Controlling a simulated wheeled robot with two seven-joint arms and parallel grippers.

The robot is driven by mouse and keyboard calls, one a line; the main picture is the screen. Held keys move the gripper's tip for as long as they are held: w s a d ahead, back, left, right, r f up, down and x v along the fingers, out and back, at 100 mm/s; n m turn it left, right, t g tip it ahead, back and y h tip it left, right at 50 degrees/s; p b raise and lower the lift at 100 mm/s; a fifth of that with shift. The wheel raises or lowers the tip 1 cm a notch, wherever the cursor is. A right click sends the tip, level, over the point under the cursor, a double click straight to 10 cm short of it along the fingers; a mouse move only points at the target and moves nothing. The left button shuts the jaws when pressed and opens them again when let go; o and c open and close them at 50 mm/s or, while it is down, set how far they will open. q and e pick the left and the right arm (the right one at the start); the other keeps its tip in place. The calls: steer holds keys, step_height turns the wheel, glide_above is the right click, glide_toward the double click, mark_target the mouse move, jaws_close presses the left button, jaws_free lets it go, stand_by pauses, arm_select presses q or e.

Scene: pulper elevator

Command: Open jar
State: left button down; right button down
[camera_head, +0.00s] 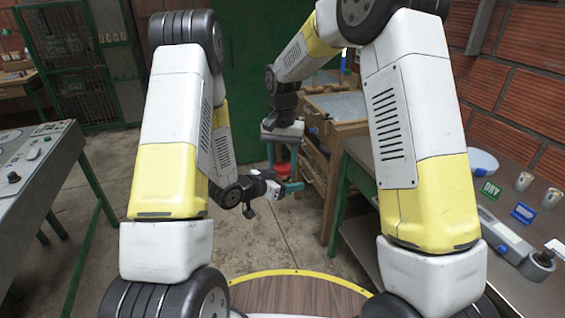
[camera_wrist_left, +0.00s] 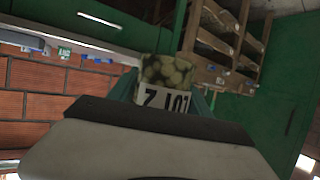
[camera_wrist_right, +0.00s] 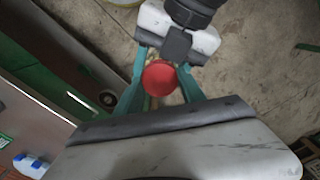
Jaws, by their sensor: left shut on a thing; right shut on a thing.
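The jar (camera_wrist_left: 167,72) shows in the left wrist view, filled with greenish-tan beans and bearing a white label with dark characters. My left gripper (camera_wrist_left: 162,88) is shut on its body, a teal finger on each side. The red lid (camera_wrist_right: 159,78) shows from above in the right wrist view. My right gripper (camera_wrist_right: 160,88) is shut on the lid, its teal fingers at both sides. In the head view, my right gripper comes down from above the red lid (camera_head: 282,168), and my left gripper (camera_head: 288,188) reaches in from the left. The jar's body is mostly hidden there.
A bench (camera_head: 520,215) on the right holds a white bowl (camera_head: 482,162), cups, small signs and a grey device. A grey control table (camera_head: 35,160) stands at left. A wooden shelf unit (camera_head: 335,110) stands close behind the grippers. Open concrete floor lies below.

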steer(key=c, duration=0.7)
jaws_free()
steer(key=shift+r, duration=0.15)
step_height(320, 180, up, 4)
steer(key=shift+r, duration=0.1)
steer(key=shift+c, duration=0.2)
steer(key=shift+r+m, duration=1.4)
steer(key=shift+r, duration=0.2)
steer(key=shift+f, duration=3.85)
